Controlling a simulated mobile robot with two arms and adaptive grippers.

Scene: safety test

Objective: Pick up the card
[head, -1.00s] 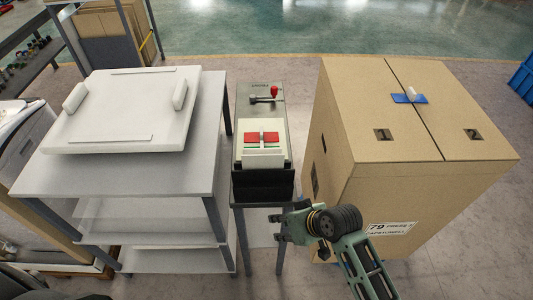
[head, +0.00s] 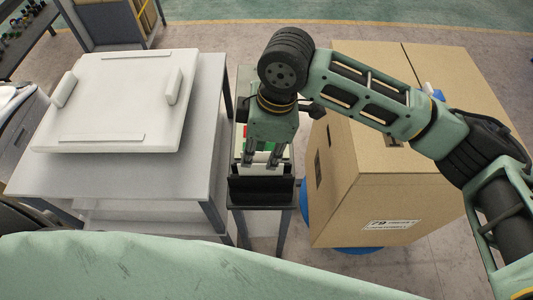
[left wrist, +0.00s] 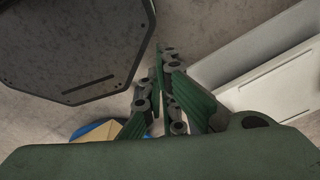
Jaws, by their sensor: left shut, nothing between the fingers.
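A white card (head: 258,168) shows in part at the front of a narrow device on a small stand, just behind a black holder (head: 262,190). In the head view my right gripper (head: 264,160) points down over the device, its two fingers apart around the card's area. The wrist hides most of the device's top, and I cannot tell whether the fingers touch the card. In the left wrist view my left gripper (left wrist: 165,100) is shut and empty, above the floor.
A grey table (head: 205,140) with a white panel with handles (head: 115,100) stands left of the device. A large cardboard box (head: 350,190) stands close on the right, with blue showing at its base (head: 357,249). My right arm passes over the box.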

